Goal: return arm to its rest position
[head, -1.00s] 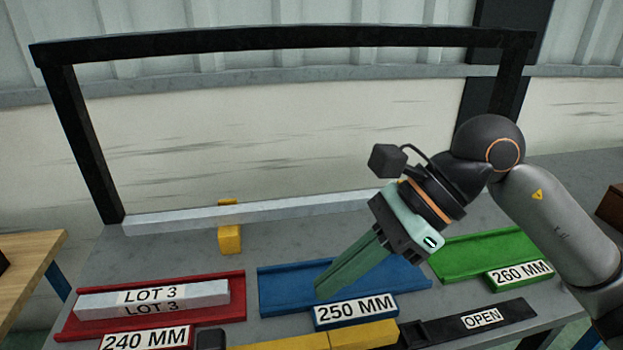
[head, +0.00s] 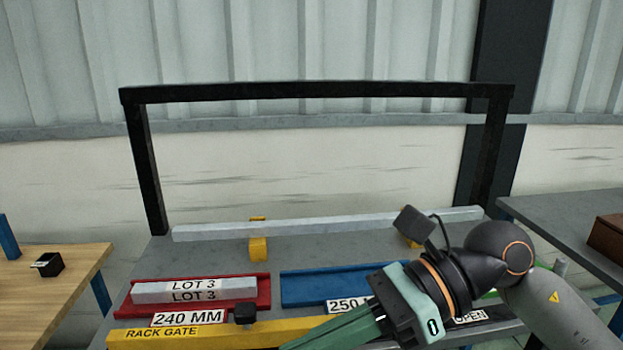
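My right arm comes in from the right. My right gripper (head: 335,332) has long green fingers that point down and left, in front of the blue tray (head: 310,287) and over the yellow bar. The fingertips are close to the bottom edge of the picture. I see nothing held between the fingers, but from this angle I cannot tell whether they are apart or together. My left gripper is not in view.
A red tray (head: 264,304) holds pale bars (head: 190,289) marked LOT 3. A yellow bar marked RACK GATE (head: 210,333) runs along the front. A long pale bar (head: 330,224) lies across yellow supports under a black frame (head: 320,91). A wooden table (head: 70,280) stands left.

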